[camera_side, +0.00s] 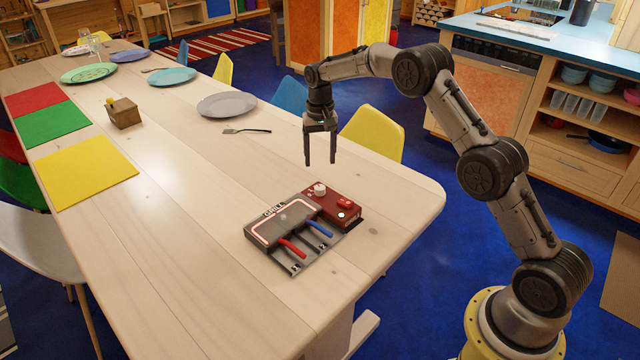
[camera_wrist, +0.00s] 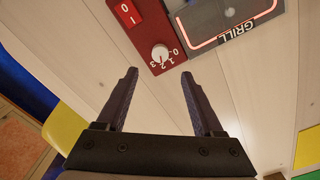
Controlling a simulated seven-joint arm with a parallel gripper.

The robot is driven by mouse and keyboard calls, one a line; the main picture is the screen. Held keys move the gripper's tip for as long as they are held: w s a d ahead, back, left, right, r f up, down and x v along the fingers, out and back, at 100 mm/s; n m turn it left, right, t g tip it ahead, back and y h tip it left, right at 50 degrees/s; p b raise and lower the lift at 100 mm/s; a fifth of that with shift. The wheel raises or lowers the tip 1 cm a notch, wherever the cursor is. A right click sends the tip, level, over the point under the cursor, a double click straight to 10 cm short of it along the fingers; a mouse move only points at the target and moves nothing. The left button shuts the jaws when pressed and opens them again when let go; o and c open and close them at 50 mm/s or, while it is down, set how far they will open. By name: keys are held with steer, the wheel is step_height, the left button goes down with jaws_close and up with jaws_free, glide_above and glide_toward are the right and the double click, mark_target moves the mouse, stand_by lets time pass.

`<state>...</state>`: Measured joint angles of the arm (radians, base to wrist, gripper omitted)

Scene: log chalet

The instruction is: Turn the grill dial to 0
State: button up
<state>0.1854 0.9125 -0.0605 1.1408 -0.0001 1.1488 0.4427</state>
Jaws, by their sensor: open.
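The grill (camera_side: 290,232) lies on the wooden table, with a dark plate section and a red control panel (camera_side: 333,207). A white round dial (camera_side: 319,188) sits at the panel's far end. In the wrist view, the dial (camera_wrist: 159,54) has the marks 0, 1, 2 and 3 around it; I cannot clearly tell which mark it points at. My gripper (camera_side: 320,163) is open and empty, pointing down above the table just beyond the dial, not touching it. In the wrist view, the dial lies just past the gap between my fingertips (camera_wrist: 158,73).
The panel also has a red switch (camera_side: 344,203) and a lit round light (camera_side: 342,215). Red (camera_side: 292,247) and blue (camera_side: 318,228) handles stick out from the grill. A grey plate (camera_side: 227,105) and fork (camera_side: 246,131) lie farther back. A yellow chair (camera_side: 374,134) stands beside the table.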

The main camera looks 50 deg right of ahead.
mark_target(320, 187)
step_height(320, 187, down, 9)
steer(key=shift+f, duration=0.2)
stand_by(0.3)
jaws_close()
